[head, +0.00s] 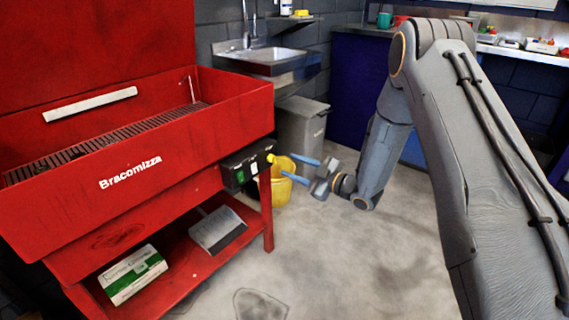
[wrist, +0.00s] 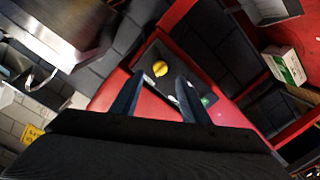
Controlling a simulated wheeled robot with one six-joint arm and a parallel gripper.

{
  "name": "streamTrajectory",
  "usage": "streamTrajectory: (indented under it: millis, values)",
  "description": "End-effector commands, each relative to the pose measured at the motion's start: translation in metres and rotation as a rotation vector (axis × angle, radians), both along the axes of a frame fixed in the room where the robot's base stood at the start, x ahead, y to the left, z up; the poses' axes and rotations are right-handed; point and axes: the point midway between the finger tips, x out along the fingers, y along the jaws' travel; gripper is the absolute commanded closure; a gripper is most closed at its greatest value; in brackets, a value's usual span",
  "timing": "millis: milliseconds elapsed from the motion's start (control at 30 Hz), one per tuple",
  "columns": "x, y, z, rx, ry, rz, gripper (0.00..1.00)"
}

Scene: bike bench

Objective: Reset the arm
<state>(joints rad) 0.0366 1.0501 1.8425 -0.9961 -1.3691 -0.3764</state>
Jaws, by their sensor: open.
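My gripper (head: 300,171) is open and empty in the head view, its blue fingers pointing left toward the black control box (head: 247,166) on the right end of the red parts washer (head: 140,140). In the wrist view the two fingers of my gripper (wrist: 158,92) stand apart, with the control box (wrist: 175,66) and its yellow round knob (wrist: 160,68) between and beyond them. The fingers look apart from the box in the head view. My arm reaches in from the right side of the head view.
A yellow bucket (head: 281,190) stands on the floor behind my gripper. A grey bin (head: 301,128) and a metal sink (head: 268,58) are behind it. A box (head: 132,274) lies on the washer's lower shelf. The floor at front centre is clear.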

Motion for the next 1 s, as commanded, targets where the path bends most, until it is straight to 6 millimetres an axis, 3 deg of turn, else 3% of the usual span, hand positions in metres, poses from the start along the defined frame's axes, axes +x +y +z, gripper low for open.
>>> streamTrajectory:
  millis: [200,567,833,1000]
  values:
    - [-0.009,-0.011,0.001,0.000,-0.001,0.001,0.59]
    - [-0.007,-0.011,0.003,-0.012,0.007,-0.009,0.59]
    - [0.015,-0.021,0.040,-0.180,0.156,-0.195,0.59]
    - [0.006,-0.040,0.068,-0.282,0.317,-0.371,0.59]
